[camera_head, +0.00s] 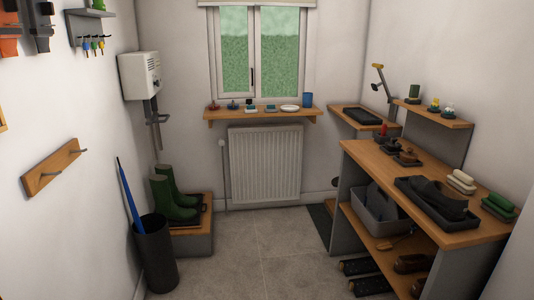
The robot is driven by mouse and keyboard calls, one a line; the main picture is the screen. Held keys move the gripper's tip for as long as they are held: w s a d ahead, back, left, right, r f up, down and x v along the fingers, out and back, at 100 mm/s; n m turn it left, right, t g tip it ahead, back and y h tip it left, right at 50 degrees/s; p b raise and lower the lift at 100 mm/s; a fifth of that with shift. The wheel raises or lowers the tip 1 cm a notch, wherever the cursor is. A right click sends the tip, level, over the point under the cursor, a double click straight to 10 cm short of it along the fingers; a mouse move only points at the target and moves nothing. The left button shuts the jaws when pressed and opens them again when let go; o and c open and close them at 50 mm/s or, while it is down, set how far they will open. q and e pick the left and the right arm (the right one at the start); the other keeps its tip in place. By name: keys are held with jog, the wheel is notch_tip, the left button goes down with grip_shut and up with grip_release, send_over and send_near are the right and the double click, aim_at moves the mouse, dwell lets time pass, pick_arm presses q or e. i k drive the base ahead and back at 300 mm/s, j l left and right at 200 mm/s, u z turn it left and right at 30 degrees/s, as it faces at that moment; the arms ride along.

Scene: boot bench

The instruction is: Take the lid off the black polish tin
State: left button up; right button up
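I cannot pick out the black polish tin or its lid with certainty. Small dark and brown items (407,158) stand near the back left of the wooden bench top (362,153), too small to tell apart. A small red item (382,131) stands behind them. Other small items, one reddish (213,108) and one dark blue (233,105), sit on the window shelf. Neither of my grippers is in view.
A black tray (405,184) with dark boots lies on the bench, with brushes (461,182) to its right. A grey bin (372,214) sits below. Green boots (175,200) and a black umbrella stand (156,258) are at left. The middle floor (255,255) is clear.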

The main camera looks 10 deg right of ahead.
aim_at(393, 145)
jog(key=i+j, duration=0.1)
jog(key=i, duration=1.35)
jog(key=i+j+z, duration=0.1)
jog(key=i+z, duration=0.35)
jog(key=i, duration=0.15)
jog(key=i+j+z, duration=0.45)
jog(key=i, duration=0.15)
jog(key=i+j+z, duration=0.45)
jog(key=i+l, duration=0.05)
jog(key=i, duration=0.1)
